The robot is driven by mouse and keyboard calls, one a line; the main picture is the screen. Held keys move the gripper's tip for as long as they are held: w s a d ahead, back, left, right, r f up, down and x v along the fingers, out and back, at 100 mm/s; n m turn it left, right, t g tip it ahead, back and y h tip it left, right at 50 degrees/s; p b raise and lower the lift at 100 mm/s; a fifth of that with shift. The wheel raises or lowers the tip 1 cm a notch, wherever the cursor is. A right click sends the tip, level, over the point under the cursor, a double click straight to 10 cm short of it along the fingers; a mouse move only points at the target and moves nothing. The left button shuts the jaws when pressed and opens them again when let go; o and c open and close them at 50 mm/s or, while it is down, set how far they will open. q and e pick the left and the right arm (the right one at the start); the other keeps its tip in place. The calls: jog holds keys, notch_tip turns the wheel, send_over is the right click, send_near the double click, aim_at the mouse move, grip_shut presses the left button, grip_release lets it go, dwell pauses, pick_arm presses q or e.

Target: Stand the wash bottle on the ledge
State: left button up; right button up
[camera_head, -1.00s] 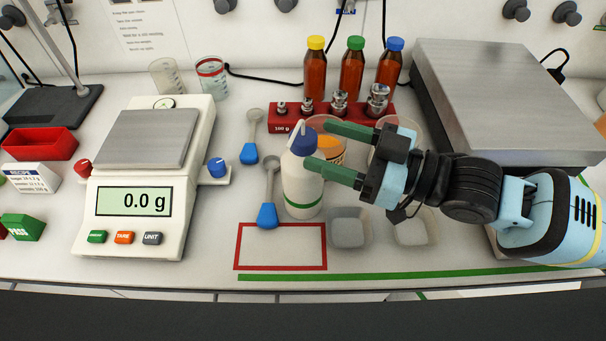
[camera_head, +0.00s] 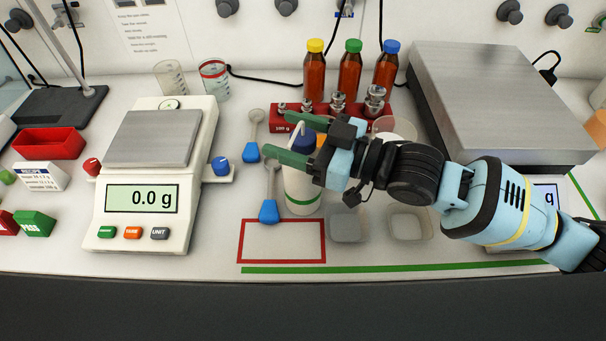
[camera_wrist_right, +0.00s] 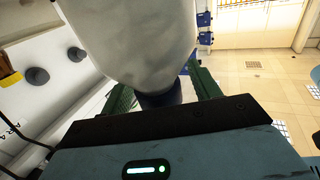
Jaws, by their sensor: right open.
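The wash bottle (camera_head: 302,186) is white with a blue cap and a green band near its base. It stands upright on the bench, behind the red outlined rectangle (camera_head: 240,243). My right gripper (camera_head: 284,137) is open, with its green fingers at the height of the bottle's top, one on the near side and one beyond. In the right wrist view the white bottle (camera_wrist_right: 140,40) fills the space between the spread fingers; contact cannot be told. My gripper hides part of the cap. No raised ledge can be made out for certain. My left gripper is not in view.
A balance (camera_head: 150,170) stands at left, with two blue-ended scoops (camera_head: 269,210) between it and the bottle. Weigh boats (camera_head: 347,224) sit right of the bottle. A red weight block (camera_head: 283,118) and brown bottles (camera_head: 349,77) stand behind. A green line (camera_head: 400,266) runs along the front.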

jog(key=shift+c, duration=0.3)
grip_shut()
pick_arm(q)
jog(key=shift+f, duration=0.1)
pick_arm(e)
jog(key=shift+r, duration=0.15)
